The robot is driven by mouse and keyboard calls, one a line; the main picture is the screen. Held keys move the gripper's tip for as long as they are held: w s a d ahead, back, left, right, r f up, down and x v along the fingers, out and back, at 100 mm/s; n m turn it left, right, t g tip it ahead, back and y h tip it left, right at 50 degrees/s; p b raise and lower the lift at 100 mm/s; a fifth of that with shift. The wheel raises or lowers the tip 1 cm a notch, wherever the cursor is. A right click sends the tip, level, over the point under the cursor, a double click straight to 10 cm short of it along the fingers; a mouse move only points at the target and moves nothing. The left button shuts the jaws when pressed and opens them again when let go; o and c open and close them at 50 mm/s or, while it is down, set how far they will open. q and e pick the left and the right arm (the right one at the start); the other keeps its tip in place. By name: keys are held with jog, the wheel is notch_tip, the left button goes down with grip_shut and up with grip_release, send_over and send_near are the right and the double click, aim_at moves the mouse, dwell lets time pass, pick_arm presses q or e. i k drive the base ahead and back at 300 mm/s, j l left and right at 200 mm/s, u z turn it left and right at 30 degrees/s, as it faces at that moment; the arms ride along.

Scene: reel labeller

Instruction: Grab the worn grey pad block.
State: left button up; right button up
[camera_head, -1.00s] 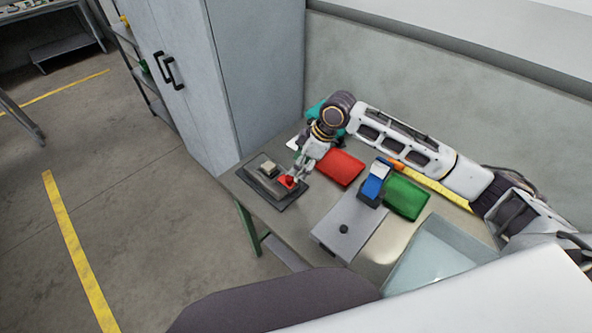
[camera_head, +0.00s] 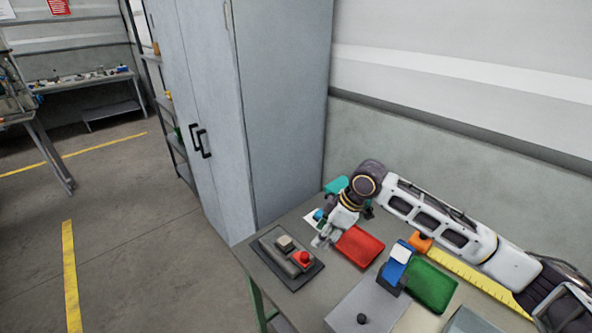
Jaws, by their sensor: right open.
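A small pale grey block (camera_head: 284,243), which looks like the worn grey pad block, sits on a dark fixture plate (camera_head: 272,262) at the left end of the table. A red part (camera_head: 301,258) stands on the same plate, to the right of the block. My right gripper (camera_head: 320,241) is open, just beyond the plate's far right edge and apart from the block. Its fingers are small and partly blend with a white sheet behind them. My left gripper is not in view.
A red tray (camera_head: 359,246) lies right of the gripper, with a green tray (camera_head: 432,287) farther right. A blue and white device (camera_head: 396,268) stands between them. A yellow strip (camera_head: 468,271) runs along the back. A tall grey cabinet (camera_head: 283,110) stands behind the table's left end.

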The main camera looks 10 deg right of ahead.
aim_at(284, 243)
jog(key=k+j, duration=0.2)
jog(key=k, duration=0.3)
jog(key=k+j, duration=0.25)
jog(key=k, duration=0.2)
jog(key=k+j, duration=0.2)
jog(key=k, duration=0.3)
